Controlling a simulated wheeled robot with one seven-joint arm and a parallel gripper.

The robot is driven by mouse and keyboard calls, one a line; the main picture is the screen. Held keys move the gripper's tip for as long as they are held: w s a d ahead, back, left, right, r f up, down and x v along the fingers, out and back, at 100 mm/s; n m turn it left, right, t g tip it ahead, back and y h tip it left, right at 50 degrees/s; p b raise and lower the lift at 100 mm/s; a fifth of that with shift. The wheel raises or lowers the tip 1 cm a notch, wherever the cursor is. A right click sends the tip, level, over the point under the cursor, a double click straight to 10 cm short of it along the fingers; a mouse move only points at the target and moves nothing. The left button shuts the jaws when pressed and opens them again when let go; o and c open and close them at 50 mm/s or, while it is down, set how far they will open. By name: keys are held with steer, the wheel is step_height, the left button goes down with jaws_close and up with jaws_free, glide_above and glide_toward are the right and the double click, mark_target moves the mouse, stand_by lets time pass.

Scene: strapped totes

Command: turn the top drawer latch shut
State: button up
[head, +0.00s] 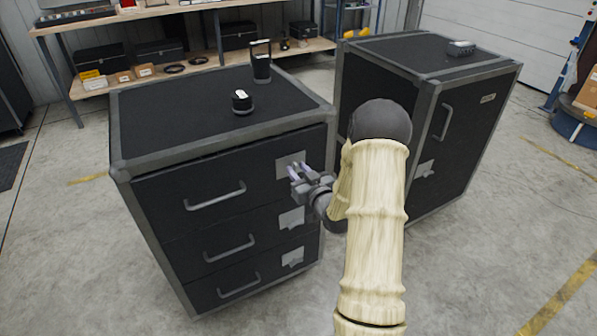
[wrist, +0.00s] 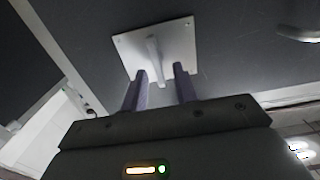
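The top drawer (head: 215,195) is the uppermost of three black drawers in the left cabinet and looks closed or nearly so. Its latch is a light metal plate (head: 287,168) at the drawer's right end; in the wrist view the plate (wrist: 178,42) carries a raised, narrow latch handle (wrist: 154,52). My gripper (head: 299,169) is in front of this plate, partly covering it in the head view. In the wrist view its two purple fingers (wrist: 161,74) are apart, with the handle's lower end close to the gap between them. I cannot tell whether they touch it.
Two lower drawers have similar plates (head: 291,218). A bar handle (head: 215,197) is on the top drawer. A lantern-like item (head: 261,62) and a small black canister (head: 242,102) stand on the cabinet. A second cabinet (head: 452,130) stands right, behind my arm. Floor is clear at front left.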

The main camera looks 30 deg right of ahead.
steer(key=shift+w, duration=0.15)
jaws_close()
